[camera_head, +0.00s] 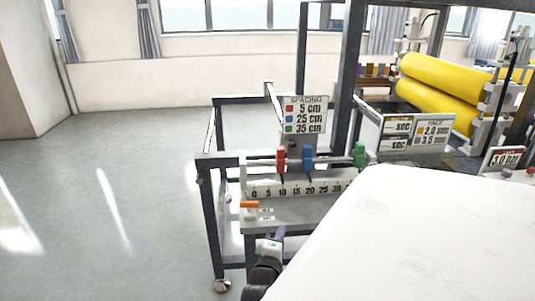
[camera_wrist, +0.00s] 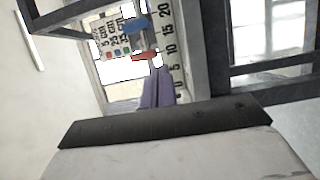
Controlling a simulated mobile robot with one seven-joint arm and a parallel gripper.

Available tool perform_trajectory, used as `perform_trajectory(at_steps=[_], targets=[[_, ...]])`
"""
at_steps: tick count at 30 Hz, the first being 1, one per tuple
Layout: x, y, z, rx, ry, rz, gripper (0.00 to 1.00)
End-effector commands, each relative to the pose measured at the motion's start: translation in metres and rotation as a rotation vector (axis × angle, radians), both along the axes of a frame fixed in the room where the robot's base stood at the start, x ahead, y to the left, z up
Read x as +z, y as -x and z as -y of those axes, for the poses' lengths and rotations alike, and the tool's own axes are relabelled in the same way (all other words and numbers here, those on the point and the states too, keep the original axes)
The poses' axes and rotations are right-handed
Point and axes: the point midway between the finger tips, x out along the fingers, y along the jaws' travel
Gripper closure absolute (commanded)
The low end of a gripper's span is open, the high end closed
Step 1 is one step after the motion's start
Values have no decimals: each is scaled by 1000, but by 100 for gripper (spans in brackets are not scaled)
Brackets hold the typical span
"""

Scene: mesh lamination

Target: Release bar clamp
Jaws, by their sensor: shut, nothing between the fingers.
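A small orange lever (camera_head: 249,204) lies level at the left front of the grey bench, beside a small labelled plate (camera_head: 266,214); I take it for the bar clamp's handle. It does not show clearly in the wrist view. My gripper (camera_head: 281,231) is in front of and below the lever, to its right, apart from it. In the wrist view, its purple fingers (camera_wrist: 157,72) are together and empty, pointing toward the ruler. The ruler bar (camera_head: 300,188) carries a red slider (camera_head: 281,159), a blue slider (camera_head: 307,157) and a green slider (camera_head: 359,155). The red slider (camera_wrist: 145,57) also shows beyond my fingertips.
A spacing sign (camera_head: 305,115) stands behind the ruler. Yellow rollers (camera_head: 440,82) and setting signs (camera_head: 417,131) are at the right. Dark frame posts (camera_head: 213,228) edge the bench. A large white surface hides the lower right. The floor at left is clear.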

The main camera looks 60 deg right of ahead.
Motion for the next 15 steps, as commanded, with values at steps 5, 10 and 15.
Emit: perform_trajectory(at_steps=[5, 10, 15], targets=[[-1, 19, -4, 0, -1, 1, 100], [0, 23, -5, 0, 0, 0, 100], [0, 23, -5, 0, 0, 0, 100]])
